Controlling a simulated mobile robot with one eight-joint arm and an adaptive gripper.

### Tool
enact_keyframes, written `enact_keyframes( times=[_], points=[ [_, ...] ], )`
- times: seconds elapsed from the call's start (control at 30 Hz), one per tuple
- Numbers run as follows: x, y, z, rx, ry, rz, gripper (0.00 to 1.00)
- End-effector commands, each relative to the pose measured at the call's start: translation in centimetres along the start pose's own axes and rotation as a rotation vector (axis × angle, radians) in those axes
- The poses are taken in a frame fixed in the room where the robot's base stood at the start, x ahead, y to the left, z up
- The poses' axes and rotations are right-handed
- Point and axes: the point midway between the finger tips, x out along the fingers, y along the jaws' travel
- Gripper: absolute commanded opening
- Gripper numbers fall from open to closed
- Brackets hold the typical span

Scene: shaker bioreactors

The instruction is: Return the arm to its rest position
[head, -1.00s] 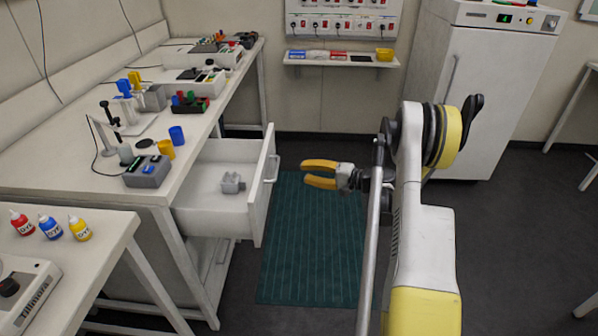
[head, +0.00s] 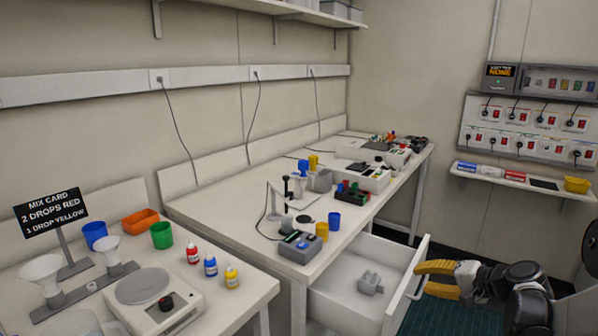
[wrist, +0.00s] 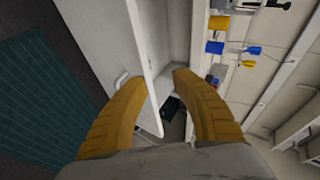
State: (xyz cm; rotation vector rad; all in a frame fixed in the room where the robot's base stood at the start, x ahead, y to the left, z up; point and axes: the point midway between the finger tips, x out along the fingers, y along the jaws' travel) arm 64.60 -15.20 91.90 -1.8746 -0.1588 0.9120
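My gripper (head: 430,280) shows at the lower right of the head view, with yellow fingers pointing left beside the front of the open drawer. I cannot tell whether a finger touches the drawer front; the drawer handle (wrist: 121,80) shows near the left finger in the wrist view. Most of my arm is outside the head view.
The long bench (head: 236,213) carries cups, a grey device (head: 299,247) and other equipment. A nearer table holds dye bottles (head: 210,265), a scale (head: 158,297) and a mix card (head: 51,215). A wall shelf (head: 525,184) is at right. The green mat (wrist: 40,100) lies on the floor.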

Motion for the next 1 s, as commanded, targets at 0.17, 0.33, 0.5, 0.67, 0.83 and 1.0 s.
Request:
enact_keyframes(
  times=[0.17,0.33,0.5,0.67,0.83,1.0],
  points=[
    [-2.2,-5.4,6.9,-0.146,-0.043,0.162,0.32],
    [-5.4,-8.0,13.7,-0.309,-0.066,0.304,0.32],
    [-9.4,-8.4,20.0,-0.492,-0.072,0.427,0.32],
    [-13.0,-7.4,24.7,-0.671,-0.065,0.520,0.32],
    [-15.4,-5.8,27.4,-0.812,-0.049,0.580,0.32],
    [-16.2,-5.1,28.2,-0.870,-0.041,0.603,0.32]
  ],
)
